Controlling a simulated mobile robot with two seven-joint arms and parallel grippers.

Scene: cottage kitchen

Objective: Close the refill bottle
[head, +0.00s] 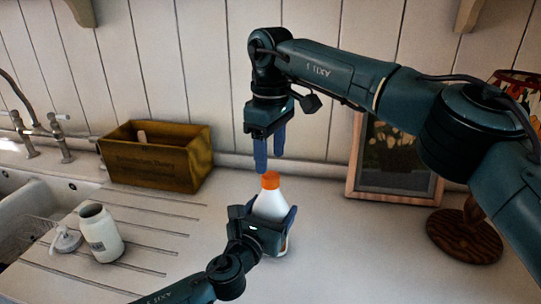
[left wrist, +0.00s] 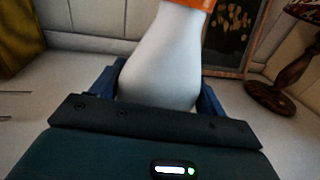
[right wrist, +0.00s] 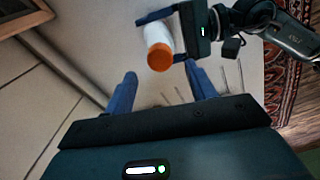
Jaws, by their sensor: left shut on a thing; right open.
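The refill bottle (head: 271,203) is white with an orange cap (head: 270,180) on its top. It stands upright on the counter in the head view. My left gripper (head: 268,226) is shut around the bottle's body, one finger on each side. In the left wrist view the bottle (left wrist: 165,65) fills the space between the fingers, and part of the orange cap shows at the top edge. My right gripper (head: 269,155) is open and empty, fingers pointing down, above and just behind the cap. In the right wrist view the cap (right wrist: 160,57) lies beyond the open fingertips.
A wooden box (head: 158,158) stands at the back left. A white jar (head: 101,233) stands on the drainer with a white lid (head: 66,240) beside it. The sink (head: 25,205) is at far left. A picture frame (head: 392,155) and a lamp (head: 466,232) stand at the right.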

